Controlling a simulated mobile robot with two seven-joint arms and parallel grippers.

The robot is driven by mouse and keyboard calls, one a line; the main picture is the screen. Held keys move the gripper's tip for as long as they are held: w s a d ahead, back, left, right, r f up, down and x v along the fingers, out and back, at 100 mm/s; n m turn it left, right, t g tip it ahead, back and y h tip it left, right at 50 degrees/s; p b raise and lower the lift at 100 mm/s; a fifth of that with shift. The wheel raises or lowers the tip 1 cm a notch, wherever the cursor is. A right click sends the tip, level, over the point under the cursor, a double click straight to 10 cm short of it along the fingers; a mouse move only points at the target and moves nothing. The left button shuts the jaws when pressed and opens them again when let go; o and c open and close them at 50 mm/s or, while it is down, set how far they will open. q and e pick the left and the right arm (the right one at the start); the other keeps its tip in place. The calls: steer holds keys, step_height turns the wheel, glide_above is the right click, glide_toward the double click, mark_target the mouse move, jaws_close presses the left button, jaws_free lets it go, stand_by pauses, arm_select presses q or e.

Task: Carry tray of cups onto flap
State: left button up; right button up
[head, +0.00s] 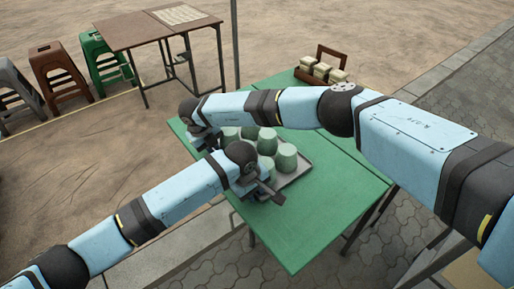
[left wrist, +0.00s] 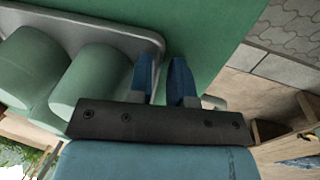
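A grey tray (head: 299,174) with several pale green cups (head: 286,157) rests on the green table (head: 312,215). The cups stand upright, upside-down in look, grouped close together. My left gripper (head: 268,190) is at the tray's near edge. In the left wrist view its two fingers (left wrist: 166,82) are apart, near the rounded tray corner (left wrist: 154,42), with green tabletop showing between them. Two cups (left wrist: 88,82) show beside it. My right gripper (head: 203,138) is at the tray's far left end, partly hidden; its fingers are unclear. I cannot make out the flap's outline for certain.
A wooden carrier with pale blocks (head: 322,70) stands at the table's back. The green surface right of and in front of the tray is bare. A brown table (head: 150,28) and several stools (head: 58,72) stand behind left. A thin post (head: 235,45) rises behind.

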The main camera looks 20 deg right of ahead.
arm_select(q)
steer(key=shift+f, duration=0.15)
arm_select(e)
steer(key=shift+f, duration=0.1)
arm_select(q)
steer(key=shift+c, duration=0.2)
arm_select(e)
steer(key=shift+c, duration=0.3)
arm_select(q)
jaws_close()
arm_select(e)
jaws_close()
